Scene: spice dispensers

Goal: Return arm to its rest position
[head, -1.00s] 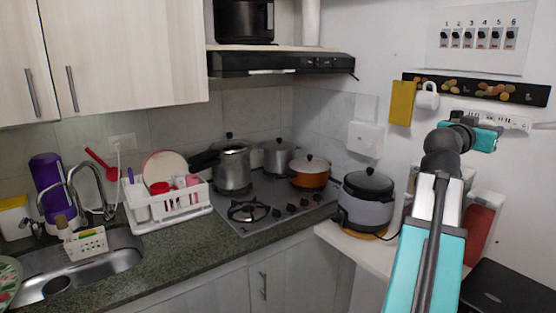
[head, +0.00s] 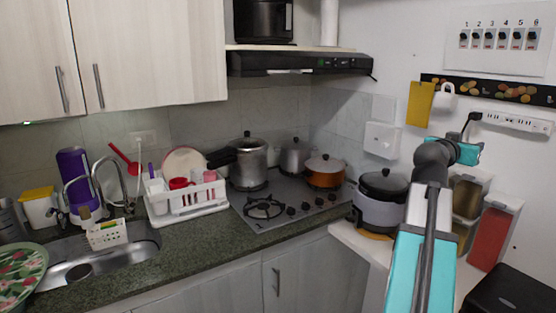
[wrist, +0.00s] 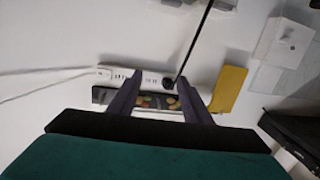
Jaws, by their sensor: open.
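My arm (head: 432,215), in teal, white and black, rises from the lower right of the head view. Its end, my gripper (head: 464,152), is in front of the right wall, above the storage canisters, and its fingers are not clear there. In the wrist view my gripper (wrist: 158,90) has its two dark fingers apart, with nothing held between them. Beyond the fingers the wrist view shows a white power strip (wrist: 150,78) and a dark strip with round food pictures (wrist: 155,101); both are on the wall.
A rice cooker (head: 382,205) and canisters with brown (head: 466,196) and red (head: 490,235) contents stand beside the arm. A black box (head: 512,290) is at lower right. The stove (head: 280,212), dish rack (head: 190,208) and sink (head: 125,262) lie left. A cooker hood (head: 300,62) hangs above.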

